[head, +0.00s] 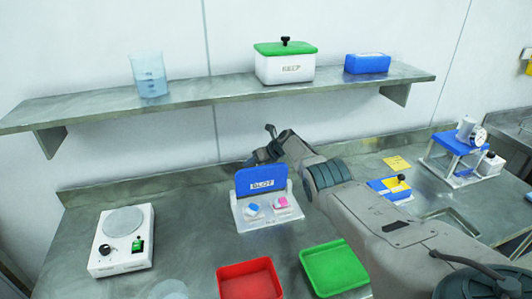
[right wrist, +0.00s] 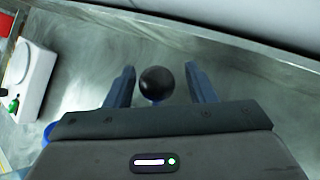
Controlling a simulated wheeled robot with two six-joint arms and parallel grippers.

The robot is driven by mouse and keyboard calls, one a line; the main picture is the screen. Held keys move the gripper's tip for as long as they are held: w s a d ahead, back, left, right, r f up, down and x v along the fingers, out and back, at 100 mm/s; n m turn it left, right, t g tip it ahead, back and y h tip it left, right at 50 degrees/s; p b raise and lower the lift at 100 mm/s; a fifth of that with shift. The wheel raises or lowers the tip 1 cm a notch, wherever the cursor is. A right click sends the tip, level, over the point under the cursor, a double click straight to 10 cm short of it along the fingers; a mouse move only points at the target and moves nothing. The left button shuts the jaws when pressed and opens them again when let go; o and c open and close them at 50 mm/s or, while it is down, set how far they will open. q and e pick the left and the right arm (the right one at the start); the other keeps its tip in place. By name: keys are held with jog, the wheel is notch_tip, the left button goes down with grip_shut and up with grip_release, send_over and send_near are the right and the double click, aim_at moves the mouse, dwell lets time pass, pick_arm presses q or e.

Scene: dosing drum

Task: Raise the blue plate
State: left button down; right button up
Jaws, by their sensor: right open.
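The blue plate (head: 261,178), with a label that seems to read SLOT, stands upright in a white holder (head: 268,220) on the steel bench. A blue and a pink piece lie at the holder's front. My right gripper (head: 262,149) is just behind the plate's top edge, reaching in from the right. In the right wrist view its fingers (right wrist: 159,80) are open, with a black ball knob (right wrist: 157,82) between them and a gap on each side. A little blue shows under the knob. The knob is hidden in the head view. My left gripper is not in view.
A white scale (head: 123,240) stands at left. Red (head: 248,284) and green (head: 335,270) trays lie in front. A blue block with a black knob (head: 402,178) and a blue press (head: 455,155) are at right. A shelf (head: 215,92) overhangs the back, holding a beaker and boxes.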

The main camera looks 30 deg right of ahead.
jog(key=p+v, duration=0.5)
jog(key=v, duration=0.4)
jog(key=shift+s, duration=0.3)
jog(key=shift+d, duration=0.15)
